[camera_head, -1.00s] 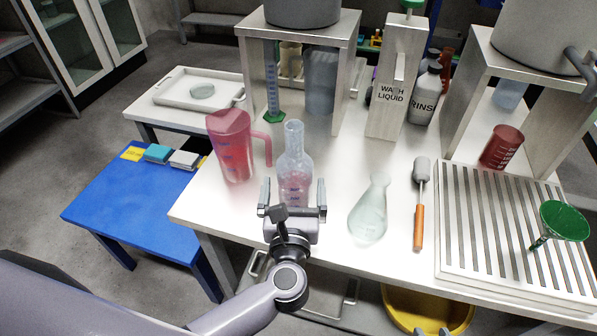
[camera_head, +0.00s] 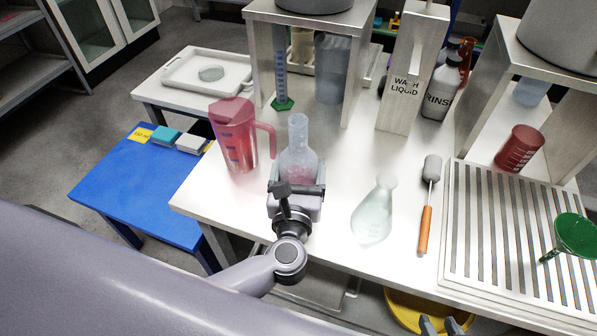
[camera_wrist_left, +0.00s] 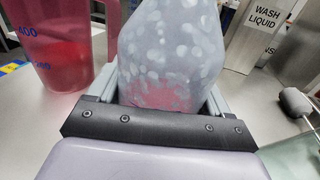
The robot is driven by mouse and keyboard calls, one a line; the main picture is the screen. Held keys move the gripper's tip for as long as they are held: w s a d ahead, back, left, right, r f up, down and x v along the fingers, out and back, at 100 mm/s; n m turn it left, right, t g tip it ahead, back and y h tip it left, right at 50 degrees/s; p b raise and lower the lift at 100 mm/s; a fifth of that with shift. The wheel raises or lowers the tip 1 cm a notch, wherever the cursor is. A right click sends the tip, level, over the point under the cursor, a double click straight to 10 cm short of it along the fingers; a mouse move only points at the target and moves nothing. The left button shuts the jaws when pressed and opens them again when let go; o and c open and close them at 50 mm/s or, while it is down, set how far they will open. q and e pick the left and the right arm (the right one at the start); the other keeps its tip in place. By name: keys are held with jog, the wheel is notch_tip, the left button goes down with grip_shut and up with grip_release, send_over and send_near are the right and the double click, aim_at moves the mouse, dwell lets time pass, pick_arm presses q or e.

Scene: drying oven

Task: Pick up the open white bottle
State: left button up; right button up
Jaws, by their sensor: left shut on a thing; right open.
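A cloudy, whitish see-through bottle (camera_head: 298,140) with an open neck stands upright near the front left of the table, with pink at its bottom. My left gripper (camera_head: 297,188) is at its front, shut on its lower body. In the left wrist view the bottle (camera_wrist_left: 170,50) fills the space between the two fingers, its neck out of frame. The gripper hides part of the bottle's base, so I cannot tell if it touches the table. My right gripper (camera_head: 446,326) shows only its fingertips at the bottom edge, open and empty.
A pink jug (camera_head: 235,130) stands close left of the bottle. A clear flask (camera_head: 374,212) and an orange-handled brush (camera_head: 426,225) lie to the right. A metal shelf stand (camera_head: 258,65) is behind. A slatted rack (camera_head: 500,240) is at the right.

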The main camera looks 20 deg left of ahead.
aim_at(298, 130)
pick_arm(q)
notch_tip(298, 130, up, 9)
jog(key=shift+r+p, duration=0.1)
jog(key=shift+p, duration=1.15)
notch_tip(298, 130, up, 4)
jog(key=p, duration=0.3)
jog(key=shift+r+p, duration=0.5)
jog(key=shift+f, duration=0.1)
